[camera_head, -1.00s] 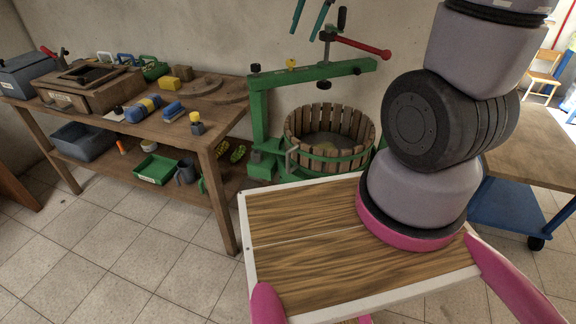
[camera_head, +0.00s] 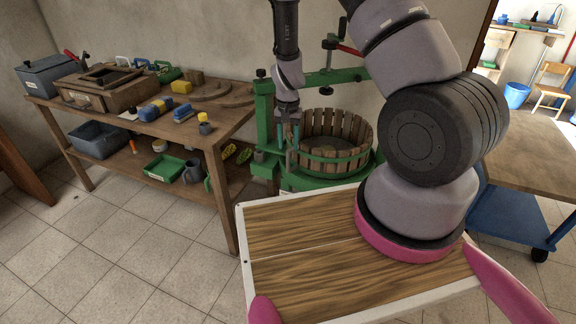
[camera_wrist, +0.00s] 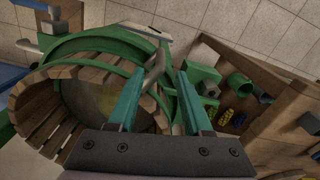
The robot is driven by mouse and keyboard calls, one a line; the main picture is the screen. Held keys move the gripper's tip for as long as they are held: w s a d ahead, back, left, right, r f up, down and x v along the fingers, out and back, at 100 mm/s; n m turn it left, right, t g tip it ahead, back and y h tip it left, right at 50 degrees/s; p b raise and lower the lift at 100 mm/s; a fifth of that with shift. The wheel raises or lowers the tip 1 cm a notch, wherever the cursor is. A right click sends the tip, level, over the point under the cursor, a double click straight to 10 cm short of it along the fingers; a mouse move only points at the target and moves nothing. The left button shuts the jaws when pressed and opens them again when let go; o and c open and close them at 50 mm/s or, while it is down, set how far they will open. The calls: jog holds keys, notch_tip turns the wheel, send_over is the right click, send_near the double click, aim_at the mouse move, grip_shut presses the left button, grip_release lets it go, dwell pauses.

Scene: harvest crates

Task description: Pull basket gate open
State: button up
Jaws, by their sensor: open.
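The wooden-slat basket (camera_head: 362,130) with green hoops stands in the green press frame (camera_head: 263,112) in the head view. It fills the left of the wrist view (camera_wrist: 37,112). My gripper (camera_head: 288,140) points down at the basket's left front side. In the wrist view its two teal fingers (camera_wrist: 157,78) are apart. A grey bent handle (camera_wrist: 153,68) on the basket's side shows between the fingertips in that view. I cannot tell whether a finger touches it. The gate's seam is not clear in either view.
A wooden workbench (camera_head: 222,127) with tools and boxes stands to the left, with a lower shelf holding a green tray (camera_head: 164,168). My arm blocks part of the right side. A blue cart (camera_head: 505,215) stands at right. The tiled floor at front left is clear.

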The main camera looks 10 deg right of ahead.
aim_at(288, 170)
notch_tip(288, 170, down, 10)
jog(key=shift+r, duration=0.2)
grip_shut()
jog(key=shift+a, duration=0.1)
